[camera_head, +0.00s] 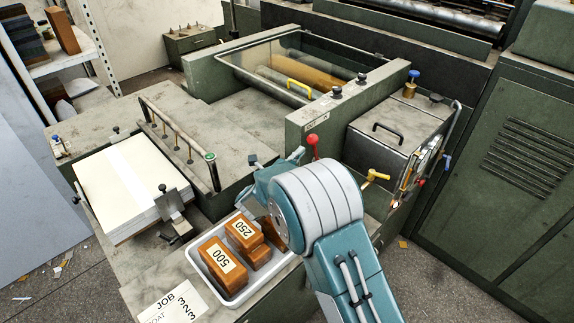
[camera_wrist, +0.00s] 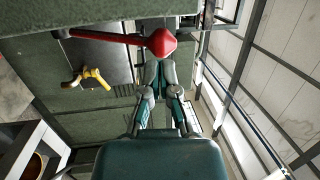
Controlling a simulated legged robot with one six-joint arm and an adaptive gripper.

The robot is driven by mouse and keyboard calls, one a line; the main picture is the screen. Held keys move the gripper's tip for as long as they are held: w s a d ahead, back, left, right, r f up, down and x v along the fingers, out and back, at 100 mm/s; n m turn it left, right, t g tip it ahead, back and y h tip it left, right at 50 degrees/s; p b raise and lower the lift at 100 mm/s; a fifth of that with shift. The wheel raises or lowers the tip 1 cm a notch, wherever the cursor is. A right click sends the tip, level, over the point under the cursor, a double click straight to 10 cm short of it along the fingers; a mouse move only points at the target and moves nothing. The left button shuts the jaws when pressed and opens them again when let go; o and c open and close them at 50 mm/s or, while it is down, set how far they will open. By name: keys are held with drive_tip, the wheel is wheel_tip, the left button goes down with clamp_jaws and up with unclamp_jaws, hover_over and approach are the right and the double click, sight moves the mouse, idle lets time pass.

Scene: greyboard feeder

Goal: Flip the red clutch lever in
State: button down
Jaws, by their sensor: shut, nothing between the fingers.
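The red clutch lever shows in the head view as a red ball knob (camera_head: 313,140) on a short stem, just above and behind my arm. In the wrist view its red knob (camera_wrist: 161,42) is large and near the top centre, with a red rod running left from it. My gripper (camera_wrist: 159,72) is shut and empty in the wrist view, its fingertips just below the knob in the picture. I cannot tell whether they touch it. In the head view my own wrist hides most of the gripper and the lever's lower part.
A yellow-handled valve (camera_head: 376,176) is right of my arm; a yellow handle (camera_wrist: 92,78) shows in the wrist view. A white tray (camera_head: 197,268) holds brown weights, beside my arm. A paper stack (camera_head: 125,180) lies left. A metal box (camera_head: 395,135) stands to the right.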

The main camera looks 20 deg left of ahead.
drive_tip(key=x, duration=0.2)
drive_tip(key=shift+w+d, duration=0.1)
drive_tip(key=shift+w, duration=0.2)
